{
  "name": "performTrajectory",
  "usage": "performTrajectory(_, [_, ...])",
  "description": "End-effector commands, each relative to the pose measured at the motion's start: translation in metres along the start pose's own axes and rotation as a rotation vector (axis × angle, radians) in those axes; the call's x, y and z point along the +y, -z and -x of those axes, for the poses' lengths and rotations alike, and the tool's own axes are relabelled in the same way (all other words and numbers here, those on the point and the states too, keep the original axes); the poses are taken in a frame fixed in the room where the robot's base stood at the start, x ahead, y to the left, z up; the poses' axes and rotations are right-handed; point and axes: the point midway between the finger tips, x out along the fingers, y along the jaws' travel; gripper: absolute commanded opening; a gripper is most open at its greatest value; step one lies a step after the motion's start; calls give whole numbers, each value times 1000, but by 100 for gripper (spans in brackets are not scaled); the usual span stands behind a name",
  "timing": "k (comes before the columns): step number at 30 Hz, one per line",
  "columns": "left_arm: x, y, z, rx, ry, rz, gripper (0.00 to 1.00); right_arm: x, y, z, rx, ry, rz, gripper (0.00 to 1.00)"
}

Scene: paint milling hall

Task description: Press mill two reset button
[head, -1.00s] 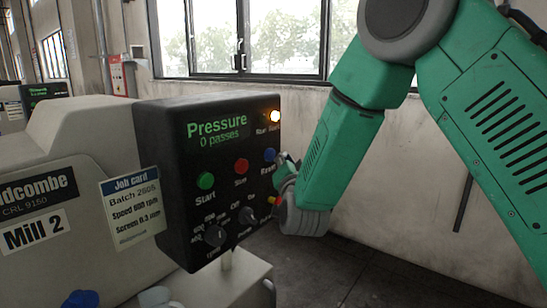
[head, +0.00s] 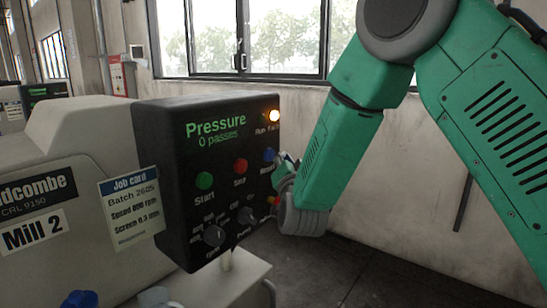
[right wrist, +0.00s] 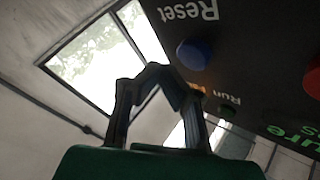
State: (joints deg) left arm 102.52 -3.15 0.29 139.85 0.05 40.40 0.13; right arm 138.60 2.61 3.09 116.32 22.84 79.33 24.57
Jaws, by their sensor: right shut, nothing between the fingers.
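The Mill 2 control box (head: 160,180) is black and has a blue button (head: 269,154) labelled Reset near its right edge. In the right wrist view the blue button (right wrist: 195,53) stands out from the panel beside the upside-down Reset label. My right gripper (head: 283,160) is just right of the button in the head view. In the right wrist view its fingertips (right wrist: 158,74) are together and empty, left of and below the button, with no contact visible. Its fingers are small and partly hidden in the head view. My left gripper is not in view.
The green Start button (head: 205,181) and red Stop button (head: 240,166) sit left of the blue one. Knobs (head: 214,235) are below. A job card (head: 131,213) is at left.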

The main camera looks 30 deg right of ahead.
Motion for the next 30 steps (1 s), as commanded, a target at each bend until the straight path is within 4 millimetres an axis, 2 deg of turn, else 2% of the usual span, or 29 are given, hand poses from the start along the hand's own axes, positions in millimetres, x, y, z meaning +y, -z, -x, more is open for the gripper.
performTrajectory(12, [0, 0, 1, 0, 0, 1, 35, -12, -5, -2, 0, 0, 0, 0])
performTrajectory(30, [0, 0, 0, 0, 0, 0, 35, -15, -7, -3, 0, 1, 1, 0])
